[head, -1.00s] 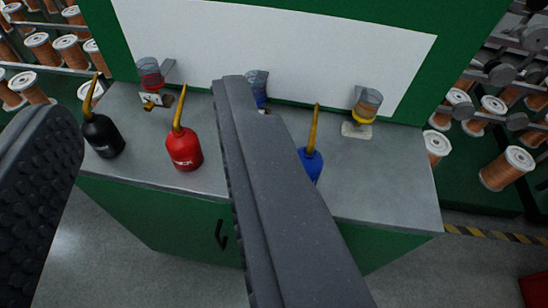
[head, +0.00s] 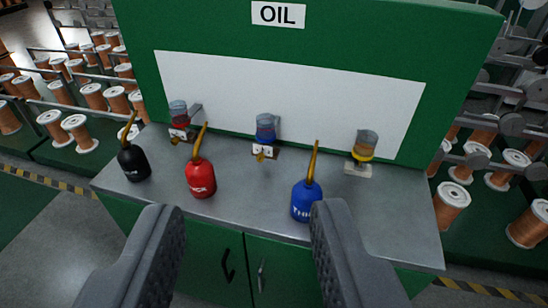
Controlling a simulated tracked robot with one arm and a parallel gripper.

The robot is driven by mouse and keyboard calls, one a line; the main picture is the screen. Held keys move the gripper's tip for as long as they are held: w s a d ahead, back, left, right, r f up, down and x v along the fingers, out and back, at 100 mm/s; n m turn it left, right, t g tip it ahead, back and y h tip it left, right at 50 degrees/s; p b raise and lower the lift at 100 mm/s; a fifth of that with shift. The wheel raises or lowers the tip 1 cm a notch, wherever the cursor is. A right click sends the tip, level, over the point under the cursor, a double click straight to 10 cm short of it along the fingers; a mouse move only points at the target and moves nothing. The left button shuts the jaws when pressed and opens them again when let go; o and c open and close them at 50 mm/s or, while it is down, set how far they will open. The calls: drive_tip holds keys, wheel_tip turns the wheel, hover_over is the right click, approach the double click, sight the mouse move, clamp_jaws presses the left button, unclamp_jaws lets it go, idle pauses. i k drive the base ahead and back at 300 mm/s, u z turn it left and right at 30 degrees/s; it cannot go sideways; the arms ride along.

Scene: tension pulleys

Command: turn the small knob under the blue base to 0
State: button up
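The blue base (head: 265,133) belongs to a clear-domed unit at the middle back of the grey bench, in front of the white panel. Under it is a small brass-coloured knob (head: 261,157) on a pale plate; its setting is too small to read. My gripper (head: 245,212) is open and empty, its two dark fingers wide apart at the bottom of the view. The fingers are apart from the blue-based unit, which stands beyond them and between them.
A red-based unit (head: 179,121) and a yellow-based unit (head: 363,148) flank it. Black (head: 133,163), red (head: 200,180) and blue (head: 305,198) oil cans stand on the bench (head: 250,200). The blue can is close to the right finger. Spool racks (head: 455,200) stand at both sides.

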sight(261, 156)
drive_tip(key=z, duration=0.05)
drive_tip(key=i, duration=1)
drive_tip(key=u, duration=0.05)
